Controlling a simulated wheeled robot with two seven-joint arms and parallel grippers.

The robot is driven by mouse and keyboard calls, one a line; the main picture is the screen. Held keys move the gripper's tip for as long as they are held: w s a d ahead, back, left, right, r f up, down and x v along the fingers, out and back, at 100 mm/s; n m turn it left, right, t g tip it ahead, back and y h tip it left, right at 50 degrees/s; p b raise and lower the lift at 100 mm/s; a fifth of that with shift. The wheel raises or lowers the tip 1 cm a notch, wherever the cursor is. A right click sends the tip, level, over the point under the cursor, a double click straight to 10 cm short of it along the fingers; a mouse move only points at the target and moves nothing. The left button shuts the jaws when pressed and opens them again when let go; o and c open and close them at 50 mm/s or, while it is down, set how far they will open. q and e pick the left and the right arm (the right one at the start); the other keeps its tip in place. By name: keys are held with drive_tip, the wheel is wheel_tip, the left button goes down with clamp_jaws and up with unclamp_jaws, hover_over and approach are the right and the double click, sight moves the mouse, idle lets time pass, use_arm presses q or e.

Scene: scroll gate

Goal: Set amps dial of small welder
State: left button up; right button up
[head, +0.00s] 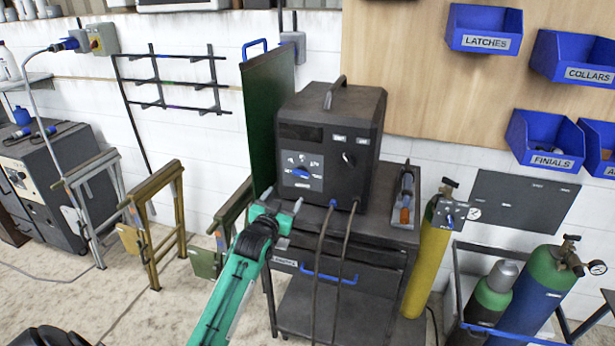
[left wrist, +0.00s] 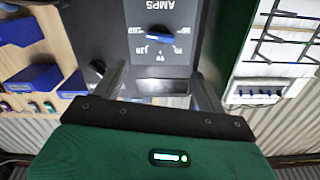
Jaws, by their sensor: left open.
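The small welder (head: 345,112) is a dark box with a top handle on a black cart. Its grey front panel carries the amps dial (head: 300,172), a blue pointer knob with a printed scale around it. The left wrist view, upside down, shows the dial (left wrist: 160,36) and the word AMPS. My left gripper (head: 283,203) is just below and in front of the panel in the head view. Its two fingers (left wrist: 162,84) are open and empty, spread on either side below the dial, apart from the knob. My right gripper is in neither view.
The cart (head: 345,272) has a blue handle, and two cables hang from the welder's front. A green panel (head: 268,118) stands close on the left. A torch-like tool (head: 405,195) and a yellow cylinder (head: 430,250) are on the right.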

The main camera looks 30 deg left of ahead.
sight(300, 174)
use_arm(q)
drive_tip(key=p+x, duration=0.3)
drive_tip(key=x, duration=0.8)
drive_tip(key=shift+w, duration=0.25)
drive_tip(key=shift+w+a, duration=0.15)
drive_tip(key=shift+w, duration=0.5)
drive_tip(key=shift+c, duration=0.6)
drive_tip(key=c, duration=0.9)
drive_tip(key=shift+o, duration=0.2)
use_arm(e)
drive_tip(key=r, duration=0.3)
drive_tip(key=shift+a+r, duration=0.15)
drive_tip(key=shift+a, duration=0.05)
